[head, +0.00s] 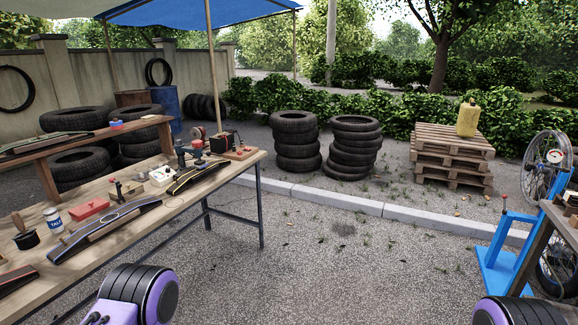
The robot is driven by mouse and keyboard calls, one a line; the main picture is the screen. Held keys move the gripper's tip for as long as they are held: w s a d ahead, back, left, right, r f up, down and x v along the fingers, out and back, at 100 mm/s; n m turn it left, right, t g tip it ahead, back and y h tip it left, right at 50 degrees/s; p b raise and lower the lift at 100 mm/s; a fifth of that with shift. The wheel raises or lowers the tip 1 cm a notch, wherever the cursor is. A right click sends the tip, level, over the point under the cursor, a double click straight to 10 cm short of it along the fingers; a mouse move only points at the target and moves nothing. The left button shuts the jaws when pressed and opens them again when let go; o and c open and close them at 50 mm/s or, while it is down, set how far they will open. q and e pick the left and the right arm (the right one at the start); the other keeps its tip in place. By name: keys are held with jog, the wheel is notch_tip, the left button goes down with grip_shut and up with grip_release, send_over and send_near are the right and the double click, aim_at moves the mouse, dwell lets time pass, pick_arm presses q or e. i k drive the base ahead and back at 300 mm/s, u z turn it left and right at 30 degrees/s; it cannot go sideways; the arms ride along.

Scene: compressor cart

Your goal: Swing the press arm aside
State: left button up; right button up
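A small dark upright device (181,153) stands at the far part of the long wooden workbench (232,163), with a red-topped part (197,143) close by. It may be the press, but at this size I cannot tell which piece is its arm or which way it points. Neither of my grippers is in view. Only purple and black parts of my own arms show at the bottom left and bottom right, well short of that device.
The bench also holds curved tyre pieces (108,227), a red box (89,209), a white can (53,219) and a dark pot (26,238). A blue stand (497,262) and a spoked wheel (543,180) are at right. Tyre stacks (297,145) and pallets (450,155) stand behind the kerb. Gravel between is clear.

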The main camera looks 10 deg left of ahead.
aim_at(197, 153)
jog(key=i, duration=2.9)
jog(key=u, duration=0.6)
